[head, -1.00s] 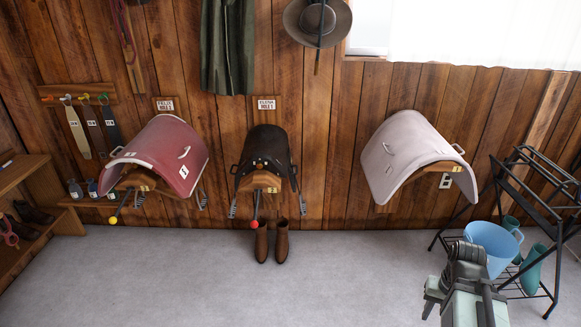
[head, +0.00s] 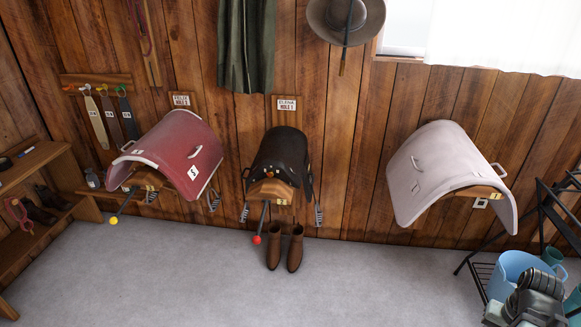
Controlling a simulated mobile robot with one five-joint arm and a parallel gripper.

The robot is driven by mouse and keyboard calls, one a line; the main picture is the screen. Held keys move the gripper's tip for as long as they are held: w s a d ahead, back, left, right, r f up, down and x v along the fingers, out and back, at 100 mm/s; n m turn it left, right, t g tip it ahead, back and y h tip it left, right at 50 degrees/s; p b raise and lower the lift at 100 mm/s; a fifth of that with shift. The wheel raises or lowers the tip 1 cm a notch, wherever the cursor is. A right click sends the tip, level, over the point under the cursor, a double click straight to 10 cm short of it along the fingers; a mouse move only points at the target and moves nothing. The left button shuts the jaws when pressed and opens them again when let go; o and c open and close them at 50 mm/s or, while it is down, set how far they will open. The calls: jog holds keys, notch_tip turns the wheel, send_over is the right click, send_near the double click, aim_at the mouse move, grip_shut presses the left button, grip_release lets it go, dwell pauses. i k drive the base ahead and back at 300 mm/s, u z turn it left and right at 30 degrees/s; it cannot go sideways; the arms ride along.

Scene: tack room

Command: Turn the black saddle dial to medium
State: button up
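The black saddle (head: 283,155) sits on a wooden wall rack (head: 271,190) in the middle of the head view, under a name sign. Small coloured marks, possibly its dial (head: 271,175), show at its front edge; the setting is too small to read. A rod with a red ball (head: 257,239) hangs down in front of the rack. Part of my arm (head: 535,297) shows at the bottom right, far from the black saddle. I cannot make out gripper fingers there or anything held.
A red saddle (head: 180,150) hangs on the left and a pale pink one (head: 440,160) on the right. Brown boots (head: 284,247) stand below the black saddle. A blue bucket (head: 510,275) and black rack (head: 558,215) are at the right. Grey floor (head: 200,275) in front is clear.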

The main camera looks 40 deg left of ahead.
aim_at(282, 150)
jog(key=i, duration=1.1)
jog(key=u, duration=3.9)
jog(key=i, duration=1.05)
